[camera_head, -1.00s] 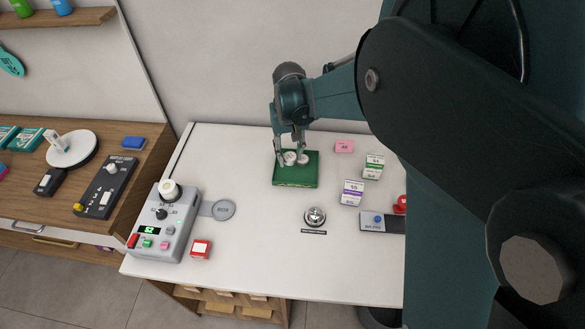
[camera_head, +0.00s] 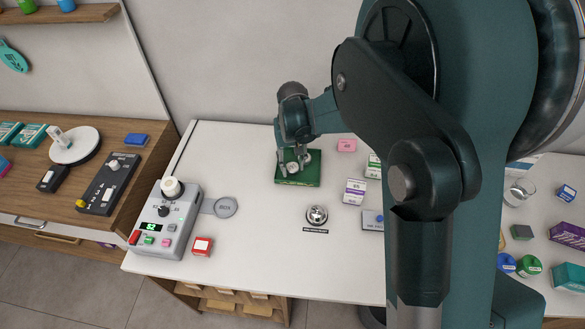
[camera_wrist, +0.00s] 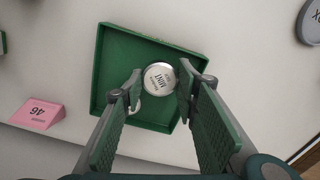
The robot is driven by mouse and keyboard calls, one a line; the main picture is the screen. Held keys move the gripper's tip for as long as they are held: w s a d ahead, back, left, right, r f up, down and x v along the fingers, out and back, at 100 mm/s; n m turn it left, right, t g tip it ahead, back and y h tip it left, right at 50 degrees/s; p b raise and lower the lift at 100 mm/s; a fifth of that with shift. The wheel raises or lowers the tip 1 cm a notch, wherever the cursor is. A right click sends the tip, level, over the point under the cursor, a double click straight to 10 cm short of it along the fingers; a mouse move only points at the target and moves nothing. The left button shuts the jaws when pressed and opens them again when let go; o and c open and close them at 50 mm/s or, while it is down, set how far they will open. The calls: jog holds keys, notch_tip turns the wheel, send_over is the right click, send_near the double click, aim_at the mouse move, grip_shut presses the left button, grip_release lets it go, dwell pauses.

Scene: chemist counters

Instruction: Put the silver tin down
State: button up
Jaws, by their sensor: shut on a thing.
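The silver tin (camera_wrist: 160,79), round with a pale lid marked MINT, is between the fingertips of my gripper (camera_wrist: 160,75) in the wrist view. My gripper is shut on it. Below is a shallow green tray (camera_wrist: 110,50) with raised walls; it also shows in the head view (camera_head: 312,177), under my gripper (camera_head: 295,163). The tin is inside the tray's outline; I cannot tell whether it touches the floor. A pale rounded edge (camera_wrist: 136,106) shows beside the left finger, mostly hidden.
A pink card (camera_head: 346,145) and a white-purple box (camera_head: 354,191) stand right of the tray. A bell (camera_head: 316,215) stands in front. A grey device (camera_head: 166,222) and a red-white box (camera_head: 202,246) are at left.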

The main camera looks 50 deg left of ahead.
aim_at(293, 167)
jog(key=shift+f, duration=1.05)
jog(key=shift+f, duration=0.15)
jog(key=o, duration=0.8)
notch_tip(293, 167, up, 12)
jog(key=shift+r, duration=0.15)
dwell(0.4)
dwell(0.3)
